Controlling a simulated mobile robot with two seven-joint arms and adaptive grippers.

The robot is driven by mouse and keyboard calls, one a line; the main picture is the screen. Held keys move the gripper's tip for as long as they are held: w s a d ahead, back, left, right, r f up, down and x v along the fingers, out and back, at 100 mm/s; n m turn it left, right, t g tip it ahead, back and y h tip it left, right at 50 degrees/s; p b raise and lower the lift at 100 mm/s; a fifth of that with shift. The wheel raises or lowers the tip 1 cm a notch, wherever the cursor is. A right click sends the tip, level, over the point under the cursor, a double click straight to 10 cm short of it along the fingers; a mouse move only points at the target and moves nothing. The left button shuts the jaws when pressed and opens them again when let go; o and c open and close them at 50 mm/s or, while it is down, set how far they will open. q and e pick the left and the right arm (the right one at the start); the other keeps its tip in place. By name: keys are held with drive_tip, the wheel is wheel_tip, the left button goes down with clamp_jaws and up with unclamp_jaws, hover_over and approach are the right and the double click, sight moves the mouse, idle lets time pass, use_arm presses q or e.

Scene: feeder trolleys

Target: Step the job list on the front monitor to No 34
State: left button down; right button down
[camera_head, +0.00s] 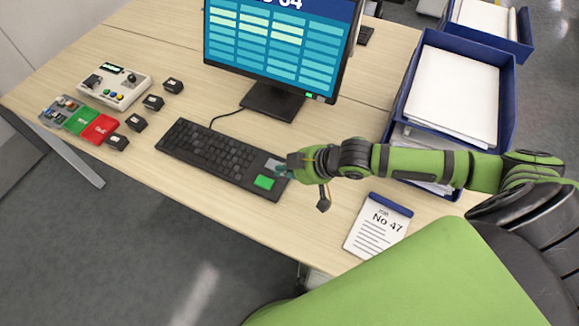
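The front monitor (280,45) stands at the back of the desk with a blue table of cells on its screen. Its header is cut off by the top edge; the number there ends in 4 and its first digit is not clear. The black keyboard (215,150) lies in front of it, with a large green key (264,183) and a grey key (273,164) at its right end. My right gripper (284,171) is over this right end, close to both keys. Whether it touches a key, or is open or shut, I cannot tell. My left gripper is not in view.
A card reading No 47 (378,228) lies right of the keyboard. Blue trays (508,98) of paper stand at the right. At the left are a control box (114,88), several small black blocks (153,102), and green (81,121) and red (100,129) pads.

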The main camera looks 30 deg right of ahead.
drive_tip(key=shift+v, duration=1.15)
idle(1.1)
